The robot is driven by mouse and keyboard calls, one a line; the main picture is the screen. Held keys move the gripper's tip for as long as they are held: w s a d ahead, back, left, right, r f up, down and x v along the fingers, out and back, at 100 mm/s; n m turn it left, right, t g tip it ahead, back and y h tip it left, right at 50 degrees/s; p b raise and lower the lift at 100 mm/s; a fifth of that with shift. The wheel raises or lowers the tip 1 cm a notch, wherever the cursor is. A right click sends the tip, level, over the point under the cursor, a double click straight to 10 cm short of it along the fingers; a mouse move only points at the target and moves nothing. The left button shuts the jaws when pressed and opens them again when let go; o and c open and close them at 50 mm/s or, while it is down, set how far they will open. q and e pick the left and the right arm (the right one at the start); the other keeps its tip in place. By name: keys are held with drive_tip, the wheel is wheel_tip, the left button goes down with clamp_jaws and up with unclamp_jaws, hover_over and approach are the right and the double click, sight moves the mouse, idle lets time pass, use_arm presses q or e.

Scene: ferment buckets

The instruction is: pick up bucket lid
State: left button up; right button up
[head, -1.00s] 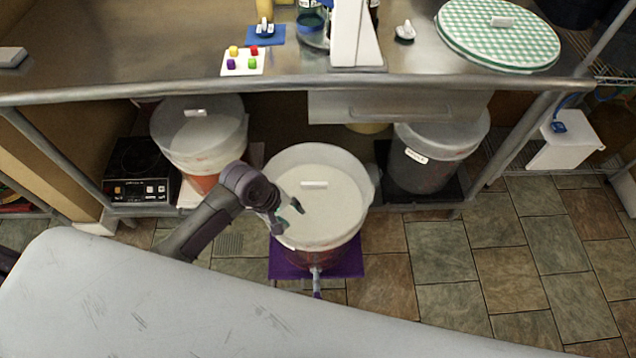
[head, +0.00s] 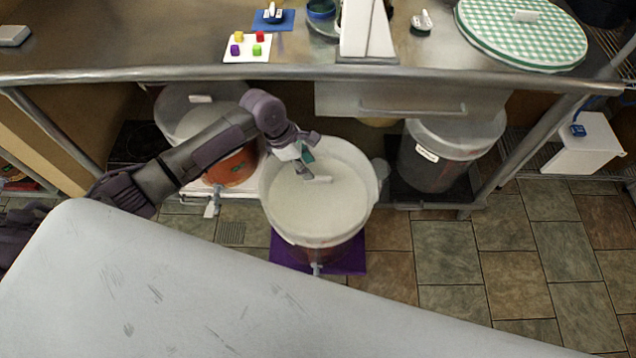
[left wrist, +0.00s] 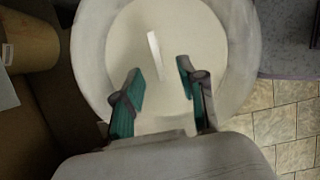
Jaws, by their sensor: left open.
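The middle bucket (head: 318,238) stands on a purple mat on the floor. Its round white lid (head: 315,206) lies inside the rim, with a small pale bar handle (head: 318,179) at its centre. In the left wrist view the lid (left wrist: 170,40) shows as a pale disc with the bar handle (left wrist: 153,53) upright in the picture. My left gripper (head: 305,163) is over the far side of the lid, close to the handle. Its teal fingertips (left wrist: 160,80) are apart with nothing between them, and the handle shows beyond them. My right gripper is not seen.
Another lidded bucket (head: 228,168) stands left and a dark one (head: 432,160) right, both under the steel counter (head: 300,76). A drawer (head: 410,100) hangs above. A green checkered round lid (head: 520,38) lies on the counter. Tiled floor at right is clear.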

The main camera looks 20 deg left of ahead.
sight(317, 177)
use_arm(q)
drive_tip(key=x, duration=0.2)
drive_tip(key=b+x, duration=0.1)
drive_tip(key=x, duration=0.3)
drive_tip(key=shift+w+f, duration=0.3)
drive_tip(key=shift+f, duration=0.1)
clamp_jaws()
